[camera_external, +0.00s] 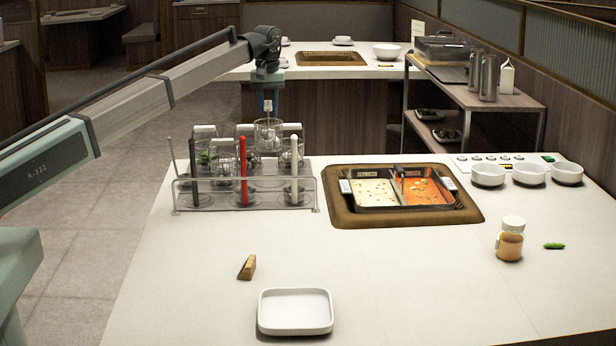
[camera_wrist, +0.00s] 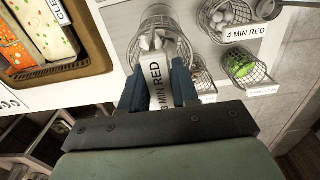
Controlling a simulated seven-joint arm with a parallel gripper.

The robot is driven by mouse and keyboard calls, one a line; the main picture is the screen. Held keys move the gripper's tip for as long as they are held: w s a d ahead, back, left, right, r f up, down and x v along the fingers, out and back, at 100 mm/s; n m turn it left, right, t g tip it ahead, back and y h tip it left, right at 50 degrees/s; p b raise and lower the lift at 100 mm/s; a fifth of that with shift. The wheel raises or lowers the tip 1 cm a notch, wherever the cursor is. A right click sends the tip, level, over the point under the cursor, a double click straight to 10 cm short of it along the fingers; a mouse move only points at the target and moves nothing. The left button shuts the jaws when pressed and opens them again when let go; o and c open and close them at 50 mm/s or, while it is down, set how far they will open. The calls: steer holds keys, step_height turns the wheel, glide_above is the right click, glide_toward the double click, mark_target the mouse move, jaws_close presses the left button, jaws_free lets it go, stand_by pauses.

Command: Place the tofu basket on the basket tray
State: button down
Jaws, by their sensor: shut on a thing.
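My gripper (camera_external: 268,88) is shut on the label-handle of a wire basket (camera_external: 268,136), held raised at the rack's back edge. In the wrist view, my gripper (camera_wrist: 157,88) has its fingers on both sides of a white label reading "3 MIN RED". That basket (camera_wrist: 150,27) holds pale pieces that look like tofu. A shallow white tray (camera_external: 295,329) lies empty at the front of the counter; I cannot tell whether it is the basket tray. A clear rack (camera_external: 310,190) at the left holds other baskets.
A two-part pot with pale broth (camera_external: 372,192) and red broth (camera_external: 425,191) sits sunk in the counter. A wooden wedge (camera_external: 247,267), a jar (camera_external: 510,240) and bowls (camera_external: 488,175) also stand here. The front counter is mostly clear.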

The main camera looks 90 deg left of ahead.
mark_target(269, 141)
steer(key=shift+f, duration=5.25)
steer(key=c, duration=0.8)
jaws_free()
steer(key=shift+c, duration=0.2)
step_height(269, 141, up, 12)
steer(key=shift+r, duration=0.1)
